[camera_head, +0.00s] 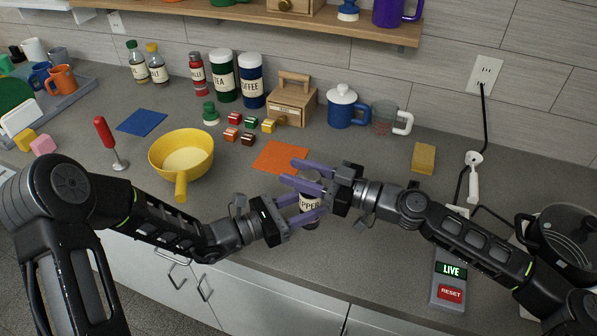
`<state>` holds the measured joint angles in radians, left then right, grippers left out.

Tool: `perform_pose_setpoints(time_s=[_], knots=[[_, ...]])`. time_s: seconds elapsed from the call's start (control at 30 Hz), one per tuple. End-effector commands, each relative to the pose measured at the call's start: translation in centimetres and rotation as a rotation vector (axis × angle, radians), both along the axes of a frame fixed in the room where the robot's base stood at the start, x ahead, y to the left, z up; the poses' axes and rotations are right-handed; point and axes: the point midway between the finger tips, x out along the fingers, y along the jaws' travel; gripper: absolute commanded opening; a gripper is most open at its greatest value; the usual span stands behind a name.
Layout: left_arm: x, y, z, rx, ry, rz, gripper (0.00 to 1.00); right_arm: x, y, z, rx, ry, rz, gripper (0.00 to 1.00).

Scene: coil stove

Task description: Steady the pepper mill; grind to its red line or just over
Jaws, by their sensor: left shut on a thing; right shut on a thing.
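The pepper mill (310,204) stands near the front of the counter, between my two grippers. Part of its pale label with dark letters shows; its top and much of its body are hidden behind the fingers, and I cannot see the red line. My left gripper (305,208) is the lower one, with its purple fingers shut on the mill's body from the left. My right gripper (302,178) comes in from the right, with its purple fingers shut on the top part of the mill, just above the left fingers.
An orange mat (282,157) lies just behind the mill. A yellow pan (181,155) sits to the left. A panel with LIVE and RESET (450,280) lies at right, near a lidded pot (565,238). Canisters, a wooden box (292,103) and mugs line the wall.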

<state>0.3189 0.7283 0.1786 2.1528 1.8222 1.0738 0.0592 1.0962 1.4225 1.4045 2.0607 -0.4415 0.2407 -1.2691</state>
Motion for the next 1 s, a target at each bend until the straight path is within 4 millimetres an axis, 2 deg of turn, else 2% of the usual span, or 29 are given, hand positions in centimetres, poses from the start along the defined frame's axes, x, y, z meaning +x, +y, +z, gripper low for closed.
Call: perform_pose_setpoints(time_s=[0.03, 0.2, 0.63, 1.0], knots=[[0.0, 0.0, 0.0, 0.0, 0.0, 0.0, 0.02, 0.01, -0.02, 0.0, 0.0, 0.0, -0.001, 0.13], [-0.01, 0.0, 0.0, 0.0, 0.0, 0.0, 0.02, 0.02, -0.02, 0.01, 0.0, 0.0, -0.001, 0.0], [-0.02, -0.01, 0.0, 0.0, 0.0, -0.001, 0.02, 0.14, 0.0, -0.07, -0.004, 0.001, -0.05, 0.0], [-0.07, -0.06, 0.01, 0.0, -0.001, -0.002, 0.02, 0.58, -0.18, -0.1, -0.009, -0.002, -0.272, 0.0]])
